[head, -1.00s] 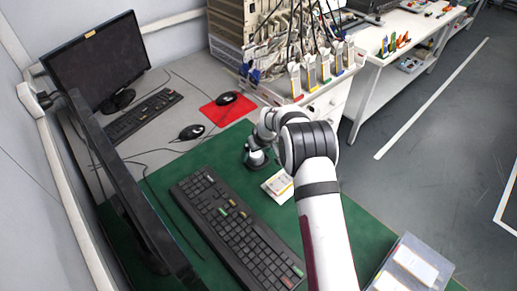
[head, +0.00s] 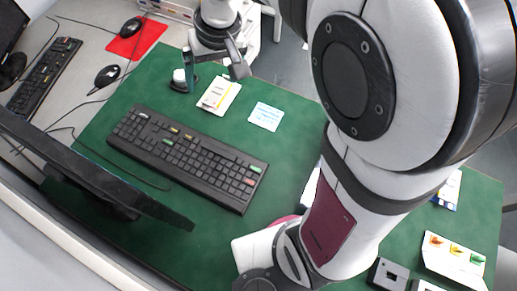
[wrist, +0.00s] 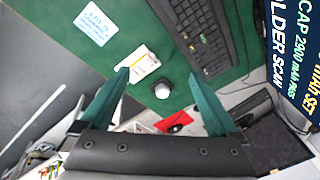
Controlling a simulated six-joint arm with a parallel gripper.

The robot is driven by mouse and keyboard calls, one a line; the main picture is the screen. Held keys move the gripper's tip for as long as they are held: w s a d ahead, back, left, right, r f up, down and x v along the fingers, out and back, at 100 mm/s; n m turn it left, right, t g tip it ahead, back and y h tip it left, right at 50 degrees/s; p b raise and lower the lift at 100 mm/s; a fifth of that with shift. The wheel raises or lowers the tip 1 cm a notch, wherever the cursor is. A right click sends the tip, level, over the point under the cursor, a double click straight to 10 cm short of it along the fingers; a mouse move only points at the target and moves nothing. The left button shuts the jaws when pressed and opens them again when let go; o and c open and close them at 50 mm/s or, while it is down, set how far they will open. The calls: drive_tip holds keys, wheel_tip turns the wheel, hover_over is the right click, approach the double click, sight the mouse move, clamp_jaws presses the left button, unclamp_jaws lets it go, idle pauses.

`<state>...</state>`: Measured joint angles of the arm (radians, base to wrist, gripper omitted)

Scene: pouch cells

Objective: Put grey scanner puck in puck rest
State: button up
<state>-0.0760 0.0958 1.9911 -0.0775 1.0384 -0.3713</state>
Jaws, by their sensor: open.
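The grey scanner puck (head: 179,76) appears as a small pale round piece on the green mat, left of the white cards. In the wrist view the puck (wrist: 162,90) shows between my two fingers, apart from both. My gripper (head: 213,76) is open and empty near the puck; its spread fingers also show in the wrist view (wrist: 158,74). Dark parts around the puck in the head view are hard to separate from my finger. I cannot identify the puck rest for certain; a dark block with a square recess (head: 388,275) stands at the lower right.
A black keyboard (head: 187,155) lies in front of the puck, with a monitor (head: 90,175) at left. A yellow-edged white card (head: 219,95) and a blue-print card (head: 266,116) lie nearby. A pictured white box (head: 453,258) is at right. Green mat (head: 285,165) is bare between cards and keyboard.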

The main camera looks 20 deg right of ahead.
drive_tip(key=s+d+m+g, duration=0.2)
drive_tip(key=s+m, duration=0.4)
drive_tip(key=s, duration=1.6)
drive_tip(key=shift+s+d+f, duration=0.2)
drive_tip(key=shift+d+f, duration=0.15)
drive_tip(key=shift+d, duration=0.05)
